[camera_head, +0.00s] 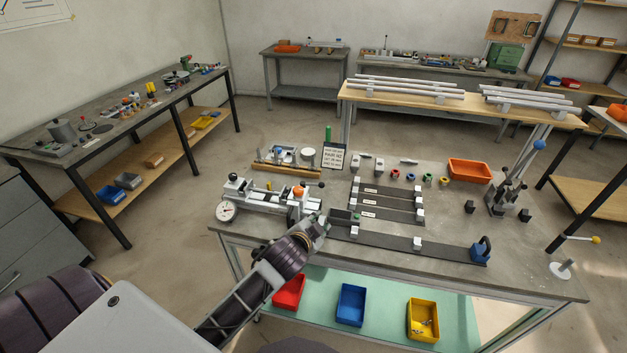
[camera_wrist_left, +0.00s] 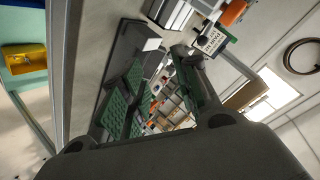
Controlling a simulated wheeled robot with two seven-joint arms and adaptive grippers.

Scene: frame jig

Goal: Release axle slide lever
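A grey metal fixture (camera_head: 270,200) with a dial gauge (camera_head: 227,210) stands at the left of the workbench. A dark ball-ended lever (camera_head: 321,185) sticks out at its right end and an orange knob (camera_head: 298,191) sits on top. I cannot tell for sure which lever is the axle slide lever. My left gripper (camera_head: 341,217) is just right of the fixture, over the bench's front part. Its green-padded fingers stand apart in the left wrist view (camera_wrist_left: 158,88), with nothing seen held. My right gripper is not in view.
Dark rails with white blocks (camera_head: 385,240) lie right of the gripper, ending at a blue clamp (camera_head: 481,250). An orange bin (camera_head: 469,170) and a lever stand with a blue ball (camera_head: 540,145) are farther right. Colored bins, including a blue one (camera_head: 351,305), sit on the lower shelf.

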